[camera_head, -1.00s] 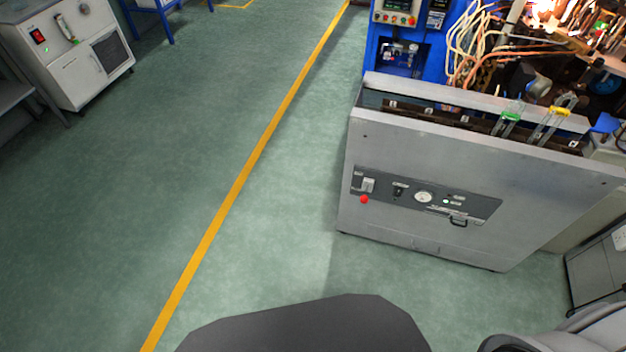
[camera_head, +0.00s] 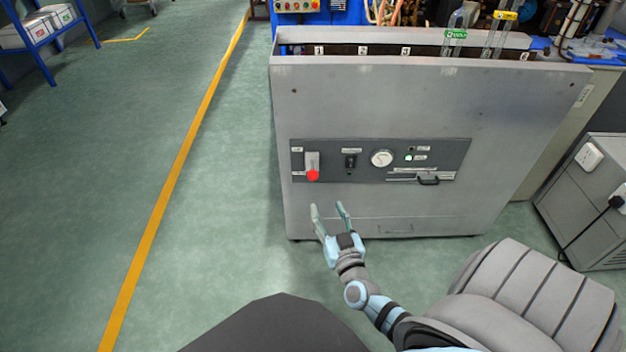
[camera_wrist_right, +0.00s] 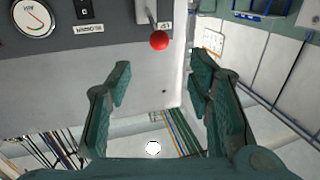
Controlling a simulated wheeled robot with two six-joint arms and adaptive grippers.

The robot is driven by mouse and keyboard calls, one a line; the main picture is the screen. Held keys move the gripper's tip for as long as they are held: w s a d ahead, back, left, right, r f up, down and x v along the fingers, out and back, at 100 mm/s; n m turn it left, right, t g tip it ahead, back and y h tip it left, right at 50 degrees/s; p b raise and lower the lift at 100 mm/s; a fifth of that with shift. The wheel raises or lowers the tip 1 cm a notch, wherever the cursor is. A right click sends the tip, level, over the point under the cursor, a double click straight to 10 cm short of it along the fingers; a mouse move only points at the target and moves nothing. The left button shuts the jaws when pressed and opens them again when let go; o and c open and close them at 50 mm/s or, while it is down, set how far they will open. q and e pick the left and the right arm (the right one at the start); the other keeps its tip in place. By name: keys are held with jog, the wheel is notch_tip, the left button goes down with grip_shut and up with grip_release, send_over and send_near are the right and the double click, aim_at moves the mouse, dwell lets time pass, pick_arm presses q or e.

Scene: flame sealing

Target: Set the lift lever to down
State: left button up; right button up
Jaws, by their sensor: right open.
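The lift lever (camera_head: 312,167) is at the left end of a dark control panel (camera_head: 455,152) on the grey machine front. Its red ball knob (camera_head: 313,176) shows at the lower end of its plate in the head view; the lever appears to stick outward. My right gripper (camera_head: 328,206) is open and empty, just below the knob in the head view and apart from it. In the right wrist view, the knob (camera_wrist_right: 159,40) shows beyond and between the open fingers (camera_wrist_right: 161,66). My left gripper is out of view.
A black switch (camera_head: 350,161) and a round gauge (camera_head: 382,158) sit right of the lever. A handle (camera_head: 428,181) is further right. Glass tubes (camera_head: 454,35) stand at the machine's top. Green floor (camera_head: 220,190) left of the machine is clear.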

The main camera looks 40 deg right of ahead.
aim_at(314, 178)
jog(key=b+x, duration=0.4)
jog(key=x, duration=0.9)
jog(key=shift+d, duration=0.2)
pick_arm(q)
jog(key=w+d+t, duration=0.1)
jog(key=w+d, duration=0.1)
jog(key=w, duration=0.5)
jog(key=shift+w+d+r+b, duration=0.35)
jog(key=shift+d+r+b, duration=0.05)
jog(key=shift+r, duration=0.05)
pick_arm(e)
jog(key=shift+w+d+r, duration=0.2)
jog(key=shift+w, duration=0.35)
grip_shut()
